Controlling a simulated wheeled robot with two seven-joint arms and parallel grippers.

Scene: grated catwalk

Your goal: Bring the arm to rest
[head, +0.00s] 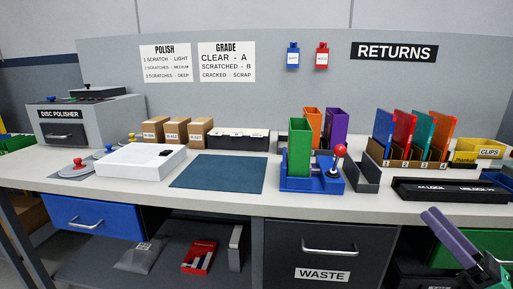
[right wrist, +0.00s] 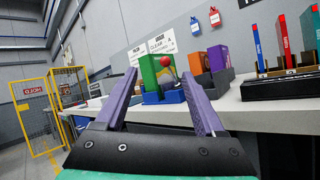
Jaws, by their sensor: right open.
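My right gripper (head: 432,216) is at the lower right of the head view, in front of the bench's front edge and low beside the green drawer. One purple finger shows clearly there. In the right wrist view my right gripper (right wrist: 158,84) has its two purple fingers wide apart with nothing between them. Beyond them, apart from the fingers, stands a blue fixture (head: 312,185) with a red-knobbed lever and a green case (head: 299,147) upright in it; the fixture (right wrist: 172,97) also shows in the wrist view. My left gripper is not in view.
The bench top (head: 225,211) carries a blue mat (head: 218,173), a white box (head: 135,161), a case rack (head: 410,158) and a black lock bar (head: 450,190). A waste drawer (head: 328,250) and green drawer (head: 465,249) lie below. A yellow cage (right wrist: 68,88) stands farther left.

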